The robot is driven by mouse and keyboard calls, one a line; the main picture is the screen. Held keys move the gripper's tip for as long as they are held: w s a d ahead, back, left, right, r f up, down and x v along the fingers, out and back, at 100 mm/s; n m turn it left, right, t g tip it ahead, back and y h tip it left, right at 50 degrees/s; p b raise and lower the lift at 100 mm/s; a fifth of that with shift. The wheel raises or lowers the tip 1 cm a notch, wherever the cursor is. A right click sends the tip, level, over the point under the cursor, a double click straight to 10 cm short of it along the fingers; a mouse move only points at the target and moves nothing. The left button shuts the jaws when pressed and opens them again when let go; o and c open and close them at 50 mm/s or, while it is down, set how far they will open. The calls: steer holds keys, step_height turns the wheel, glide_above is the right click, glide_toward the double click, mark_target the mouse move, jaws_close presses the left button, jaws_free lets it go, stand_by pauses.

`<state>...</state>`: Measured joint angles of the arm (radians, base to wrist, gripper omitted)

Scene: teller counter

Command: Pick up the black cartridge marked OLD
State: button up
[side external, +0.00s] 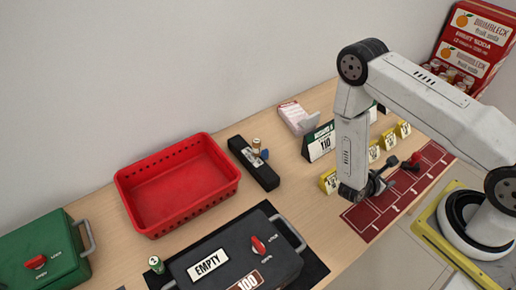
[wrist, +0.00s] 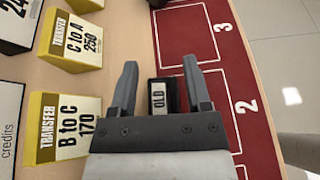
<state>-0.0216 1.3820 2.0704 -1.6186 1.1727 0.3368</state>
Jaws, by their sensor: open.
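The black cartridge marked OLD (wrist: 158,96) lies between the two fingers of my gripper (wrist: 160,68) in the wrist view, with its label showing. It sits at the left edge of a dark red numbered mat (wrist: 255,125). The fingers are spread, with a gap on each side of the cartridge, and nothing is held. In the side view my gripper (side external: 385,183) is low over the mat (side external: 366,220). I cannot make out the OLD cartridge clearly there.
Yellow transfer signs (wrist: 66,128) stand left of the cartridge. A red basket (side external: 150,225), a black EMPTY case (side external: 235,255) and a green case (side external: 45,250) are farther left.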

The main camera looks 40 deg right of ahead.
jaws_close()
steer(key=shift+r, duration=0.15)
step_height(320, 180, up, 10)
stand_by(1.0)
stand_by(0.5)
